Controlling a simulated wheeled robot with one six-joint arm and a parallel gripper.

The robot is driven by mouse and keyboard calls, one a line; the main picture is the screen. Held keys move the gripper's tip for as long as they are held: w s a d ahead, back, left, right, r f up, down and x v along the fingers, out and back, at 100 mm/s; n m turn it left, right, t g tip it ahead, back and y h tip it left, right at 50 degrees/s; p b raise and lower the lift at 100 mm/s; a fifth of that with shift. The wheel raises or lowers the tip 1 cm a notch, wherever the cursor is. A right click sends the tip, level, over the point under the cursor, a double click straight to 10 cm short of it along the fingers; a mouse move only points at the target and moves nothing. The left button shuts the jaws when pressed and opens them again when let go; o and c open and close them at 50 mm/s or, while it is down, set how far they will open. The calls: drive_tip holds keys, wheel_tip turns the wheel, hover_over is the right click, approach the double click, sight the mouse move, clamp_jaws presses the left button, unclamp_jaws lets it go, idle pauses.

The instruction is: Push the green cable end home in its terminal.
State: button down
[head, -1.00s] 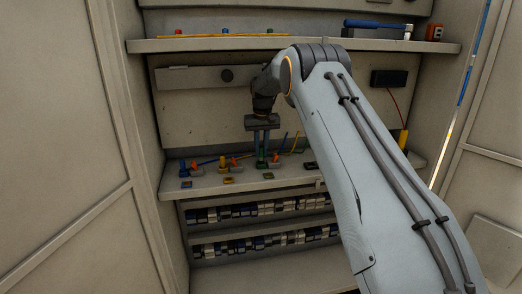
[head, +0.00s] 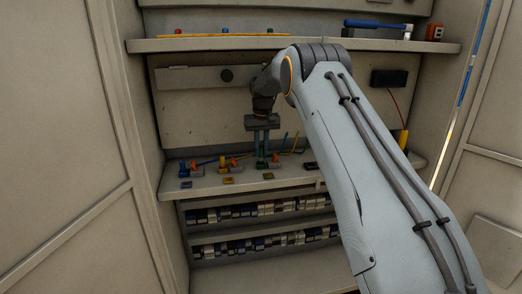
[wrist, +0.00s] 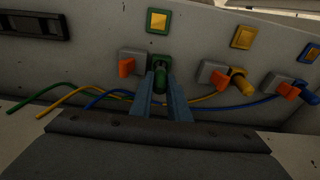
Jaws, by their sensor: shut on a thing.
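The green cable end (wrist: 161,72) is between the fingertips of my gripper (wrist: 161,88), which is shut on it in the wrist view. It lies beside a grey terminal block (wrist: 138,57) with an orange lever (wrist: 126,67). The fingers hide part of the green end, and I cannot tell how deep it sits. In the head view my gripper (head: 262,153) points down to the shelf at the green end (head: 262,164).
A yellow cable end (wrist: 239,80) and a blue one (wrist: 305,95) stand at neighbouring terminals with orange levers. Loose green, yellow and blue cables lie at left in the wrist view. An upper shelf (head: 220,44) hangs above my gripper. Side walls flank the bay.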

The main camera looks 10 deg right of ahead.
sight(261, 147)
drive_tip(key=shift+f+b, duration=0.6)
drive_tip(key=shift+f, duration=0.8)
idle(0.5)
drive_tip(key=c, duration=1.6)
unclamp_jaws()
drive_tip(key=r, duration=0.2)
drive_tip(key=r+b, duration=0.1)
drive_tip(key=r, duration=0.2)
drive_tip(key=s+r+b, duration=0.1)
drive_tip(key=r, duration=0.1)
drive_tip(key=shift+r, duration=0.15)
drive_tip(key=shift+s+r, duration=0.1)
drive_tip(key=shift+r, duration=0.1)
